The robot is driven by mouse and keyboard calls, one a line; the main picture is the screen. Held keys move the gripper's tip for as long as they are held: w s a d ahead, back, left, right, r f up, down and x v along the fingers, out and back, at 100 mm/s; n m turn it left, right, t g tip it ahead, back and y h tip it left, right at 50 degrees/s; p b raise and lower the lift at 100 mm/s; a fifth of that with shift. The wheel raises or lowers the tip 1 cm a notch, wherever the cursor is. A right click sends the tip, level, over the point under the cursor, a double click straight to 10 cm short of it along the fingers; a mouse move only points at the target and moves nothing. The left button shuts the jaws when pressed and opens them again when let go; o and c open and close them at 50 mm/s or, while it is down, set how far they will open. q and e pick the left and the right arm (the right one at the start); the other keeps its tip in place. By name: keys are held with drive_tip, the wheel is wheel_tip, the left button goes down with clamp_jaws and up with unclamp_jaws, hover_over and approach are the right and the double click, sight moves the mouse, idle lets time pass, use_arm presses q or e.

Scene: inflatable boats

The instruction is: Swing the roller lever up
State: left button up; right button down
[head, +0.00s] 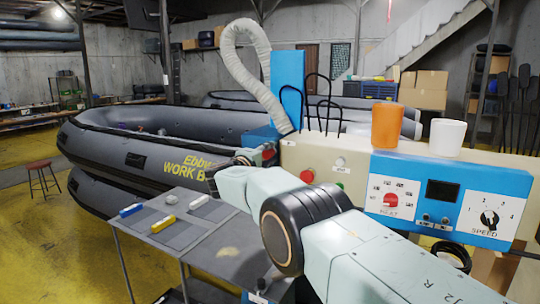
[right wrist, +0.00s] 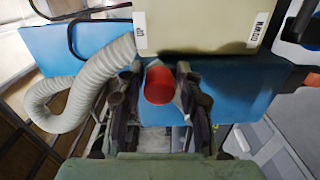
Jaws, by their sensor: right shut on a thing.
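The roller lever's red knob (right wrist: 158,84) shows in the right wrist view between the two dark fingers of my right gripper (right wrist: 158,100), which is shut on it. In the head view the red knob (head: 269,152) shows small at the left end of the machine, beside the blue housing. My right gripper (head: 250,160) reaches it there, partly hidden by my own wrist. The lever's shaft is hidden, so I cannot tell its angle. My left gripper is in neither view.
The beige machine (head: 350,158) carries a blue control panel (head: 450,195), an orange cup (head: 387,125) and a white cup (head: 447,137). A ribbed hose (head: 262,75) loops above the lever. A grey table (head: 185,232) stands below, with a grey boat (head: 150,150) behind.

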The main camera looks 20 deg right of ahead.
drive_tip(key=shift+w+a+r, duration=0.15)
drive_tip(key=shift+a+r, duration=0.1)
drive_tip(key=shift+r, duration=0.35)
drive_tip(key=c, duration=1.1)
unclamp_jaws()
drive_tip(key=shift+o, duration=0.2)
drive_tip(key=shift+f, duration=0.2)
drive_tip(key=shift+w+f, duration=0.1)
drive_tip(key=shift+f, duration=0.05)
drive_tip(key=shift+a, duration=0.1)
drive_tip(key=v, duration=1.1)
drive_tip(key=shift+s+a, duration=0.2)
drive_tip(key=shift+s, duration=0.2)
drive_tip(key=shift+f, duration=0.1)
